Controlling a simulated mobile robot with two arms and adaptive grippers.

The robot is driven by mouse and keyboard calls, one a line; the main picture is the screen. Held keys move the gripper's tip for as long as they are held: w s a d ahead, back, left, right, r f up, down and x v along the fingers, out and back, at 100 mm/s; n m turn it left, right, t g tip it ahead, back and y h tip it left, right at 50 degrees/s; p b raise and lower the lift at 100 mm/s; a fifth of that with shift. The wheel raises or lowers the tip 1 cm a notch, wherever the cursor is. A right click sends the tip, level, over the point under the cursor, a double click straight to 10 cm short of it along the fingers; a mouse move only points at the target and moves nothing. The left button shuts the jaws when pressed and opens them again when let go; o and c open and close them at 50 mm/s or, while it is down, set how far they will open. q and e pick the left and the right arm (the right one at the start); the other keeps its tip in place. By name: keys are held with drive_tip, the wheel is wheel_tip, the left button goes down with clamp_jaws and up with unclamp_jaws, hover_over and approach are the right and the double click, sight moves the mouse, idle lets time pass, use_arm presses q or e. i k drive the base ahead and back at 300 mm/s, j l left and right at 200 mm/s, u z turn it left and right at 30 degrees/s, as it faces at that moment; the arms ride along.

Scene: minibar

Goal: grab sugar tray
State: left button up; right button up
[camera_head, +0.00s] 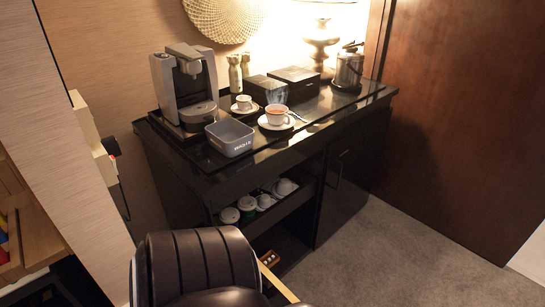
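A small grey open tray (230,138) with unreadable white lettering sits on the black minibar counter, near its front left edge. It looks like the sugar tray, but I cannot make out any contents. I cannot make out either of my grippers in the head view, and nothing is seen touching the tray.
A coffee machine (185,87) stands left behind the tray. A filled cup (277,115), a smaller cup (244,102), black boxes (295,78) and a metal ice bucket (348,70) share the counter. A dark padded chair (200,265) stands in front. Carpet (400,260) is clear at right.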

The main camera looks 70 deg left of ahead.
sight(265, 257)
drive_tip(key=i+l, duration=0.1)
drive_tip(key=l, duration=0.3)
drive_tip(key=i+l+z, duration=0.15)
drive_tip(key=l, duration=0.2)
drive_tip(key=i+l, duration=0.1)
drive_tip(key=l, duration=0.3)
drive_tip(key=i+l+z, duration=0.15)
drive_tip(key=l, duration=0.2)
drive_tip(key=i+u, duration=0.35)
drive_tip(key=i+l+u, duration=0.15)
drive_tip(key=i+u, duration=0.15)
drive_tip(key=i, duration=0.25)
drive_tip(key=i+l+u, duration=0.35)
drive_tip(key=i+j+u, duration=0.15)
drive_tip(key=i+u, duration=0.2)
drive_tip(key=u, duration=0.15)
drive_tip(key=i+u, duration=0.35)
drive_tip(key=u, duration=0.15)
drive_tip(key=i+l+u, duration=0.1)
drive_tip(key=i+u, duration=0.25)
drive_tip(key=u, duration=0.15)
drive_tip(key=i+l+u, duration=0.25)
drive_tip(key=u, duration=0.25)
drive_tip(key=i, duration=0.1)
